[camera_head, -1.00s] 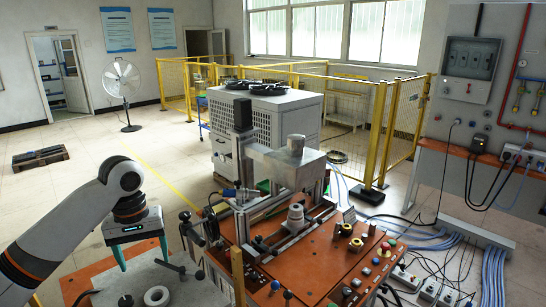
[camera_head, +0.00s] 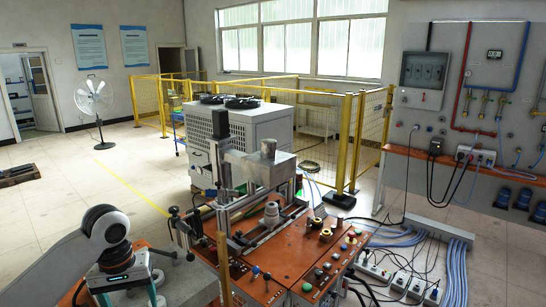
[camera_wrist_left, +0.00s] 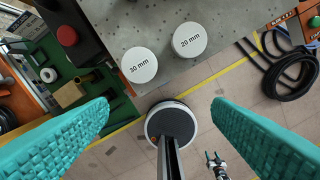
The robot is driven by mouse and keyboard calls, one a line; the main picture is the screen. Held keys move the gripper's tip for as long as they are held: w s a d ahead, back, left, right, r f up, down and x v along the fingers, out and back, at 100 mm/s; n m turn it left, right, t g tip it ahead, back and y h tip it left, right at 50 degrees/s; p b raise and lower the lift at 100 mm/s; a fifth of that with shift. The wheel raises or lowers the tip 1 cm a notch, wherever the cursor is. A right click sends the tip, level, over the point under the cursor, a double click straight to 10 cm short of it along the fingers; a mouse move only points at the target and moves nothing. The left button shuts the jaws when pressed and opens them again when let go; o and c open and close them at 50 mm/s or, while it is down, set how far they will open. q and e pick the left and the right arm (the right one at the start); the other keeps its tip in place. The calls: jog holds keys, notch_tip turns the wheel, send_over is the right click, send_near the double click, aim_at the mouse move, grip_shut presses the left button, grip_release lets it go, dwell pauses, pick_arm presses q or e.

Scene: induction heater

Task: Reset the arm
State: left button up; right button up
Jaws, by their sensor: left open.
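My left arm comes in at the lower left of the head view. My left gripper (camera_head: 128,296) hangs over the near left part of the workbench, its teal fingers partly cut by the frame's bottom edge. In the left wrist view the left gripper (camera_wrist_left: 160,104) is open, with its fingers wide apart and nothing between them. What looks like my right gripper (camera_wrist_left: 217,164) shows very small at the bottom of that view; its jaw state is too small to judge.
White discs marked 30 mm (camera_wrist_left: 139,65) and 20 mm (camera_wrist_left: 188,40) lie on a grey plate (camera_wrist_left: 160,15). The induction heater machine (camera_head: 255,170) stands right of my left gripper on the orange bench (camera_head: 272,288). Yellow fencing (camera_head: 366,130) stands behind.

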pick_arm(q)
jog(key=s+d+f+m+t+h, duration=0.1)
jog(key=s+d+f+m, duration=0.2)
jog(key=s+d+f, duration=0.3)
jog(key=s+d+f+m+t+h, duration=0.1)
jog(key=s+d+f+m, duration=0.1)
jog(key=s+d+f, duration=0.5)
jog(key=s+a+f+t+y, duration=0.1)
jog(key=s+a+f, duration=0.1)
jog(key=s, duration=0.5)
jog(key=s+a+f+y, duration=0.1)
jog(key=s+a+f, duration=0.15)
jog(key=s, duration=0.35)
notch_tip(320, 180, down, 34)
jog(key=s+f+m+g+b, duration=0.1)
jog(key=s+b, duration=0.1)
jog(key=b, duration=0.5)
jog(key=s+a+f+g+b, duration=0.1)
jog(key=s+f+b, duration=0.3)
jog(key=s+f, duration=1.2)
notch_tip(320, 180, down, 3)
jog(key=shift+a+r, duration=0.1)
jog(key=shift+a, duration=0.7)
pick_arm(e)
notch_tip(320, 180, down, 11)
jog(key=shift+s+f, duration=0.2)
jog(key=shift+s, duration=0.25)
